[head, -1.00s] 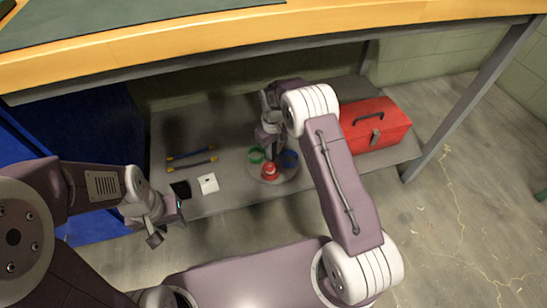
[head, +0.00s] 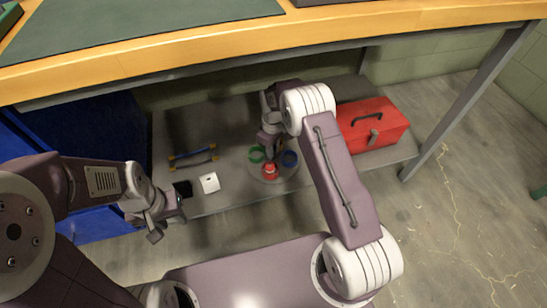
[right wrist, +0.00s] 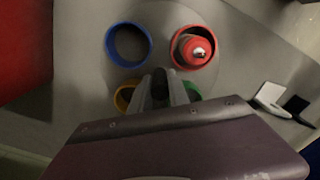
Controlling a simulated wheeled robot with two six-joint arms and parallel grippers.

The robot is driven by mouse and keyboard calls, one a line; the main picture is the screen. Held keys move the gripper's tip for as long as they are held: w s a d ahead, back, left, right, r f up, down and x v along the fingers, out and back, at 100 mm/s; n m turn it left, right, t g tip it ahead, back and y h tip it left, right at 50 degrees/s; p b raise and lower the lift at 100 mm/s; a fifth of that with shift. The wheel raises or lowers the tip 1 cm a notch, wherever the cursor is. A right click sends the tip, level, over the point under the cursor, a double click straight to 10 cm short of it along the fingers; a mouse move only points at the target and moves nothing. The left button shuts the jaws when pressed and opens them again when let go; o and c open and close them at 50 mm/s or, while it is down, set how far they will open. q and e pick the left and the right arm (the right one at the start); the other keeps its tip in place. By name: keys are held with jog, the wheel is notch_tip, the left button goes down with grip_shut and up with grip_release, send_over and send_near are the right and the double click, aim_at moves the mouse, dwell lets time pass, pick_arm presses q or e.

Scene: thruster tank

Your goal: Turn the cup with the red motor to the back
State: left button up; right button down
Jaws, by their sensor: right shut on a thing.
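A round grey turntable (head: 262,178) lies on the low shelf. It bears a red cup (head: 270,175) at the front, a blue cup (head: 289,159) at the right and a green cup (head: 256,155) at the left. The right wrist view also shows a yellow cup (right wrist: 122,97). A red motor (right wrist: 198,51) with a metal tip stands in the red cup. My right gripper (right wrist: 161,88) points down at the turntable's middle, shut on a small dark knob that its fingers mostly hide. My left gripper (head: 167,226) is open and empty in front of the shelf.
A red toolbox (head: 372,125) stands right of the turntable. The workbench top (head: 150,45) hangs over the shelf. A table leg (head: 470,95) stands at the right.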

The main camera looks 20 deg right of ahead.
jog(key=shift+r+n+p, duration=0.1)
jog(key=shift+n+p, duration=0.7)
jog(key=shift+n, duration=0.9)
jog(key=shift+n+p, duration=0.4)
jog(key=shift+p, duration=0.15)
jog(key=shift+n+p, duration=0.45)
jog(key=shift+n, duration=0.85)
